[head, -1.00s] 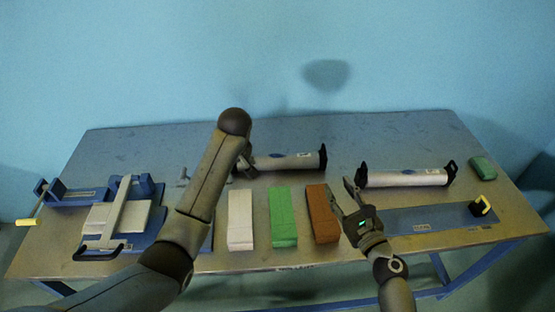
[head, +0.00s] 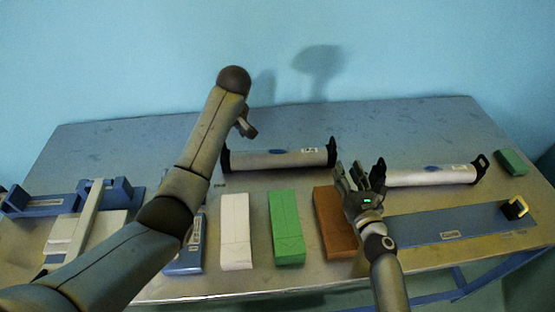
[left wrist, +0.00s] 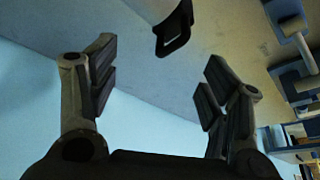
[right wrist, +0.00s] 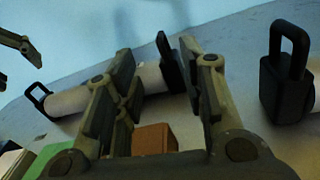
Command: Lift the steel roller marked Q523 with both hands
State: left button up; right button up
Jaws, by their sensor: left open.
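Two pale steel rollers with black end handles lie on the table. The left roller (head: 280,160) is at the back middle, and the right roller (head: 432,175) is to its right. Their label text is too small to read. My left gripper (head: 247,127) is raised above the left roller's left end, mostly behind my arm. In the left wrist view it is open and empty, with a black handle (left wrist: 174,32) beyond it. My right gripper (head: 360,175) is open between the rollers' facing ends. The right wrist view shows the left roller (right wrist: 150,78) beyond its fingers and the right roller's handle (right wrist: 285,75) beside them.
White (head: 236,230), green (head: 287,228) and brown (head: 334,222) blocks stand in front of the left roller. A blue plate (head: 450,224) lies front right, a blue fixture (head: 40,204) at left. A green block (head: 511,162) sits at the right edge.

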aim_at(335, 144)
pick_arm(q)
jog(key=shift+w+a+f, duration=0.1)
jog(key=shift+w+f, duration=0.25)
jog(key=shift+f, duration=0.1)
pick_arm(e)
jog(key=shift+w+a+f, duration=0.1)
jog(key=shift+w+f, duration=0.25)
jog(key=shift+f, duration=0.05)
pick_arm(q)
jog(key=shift+s+r, duration=0.25)
jog(key=shift+s, duration=0.05)
pick_arm(e)
jog(key=shift+s+r, duration=0.2)
jog(key=shift+s, duration=0.1)
pick_arm(q)
jog(key=shift+x, duration=5.5)
pick_arm(e)
jog(key=shift+x, duration=5.5)
pick_arm(q)
jog(key=shift+w, duration=0.1)
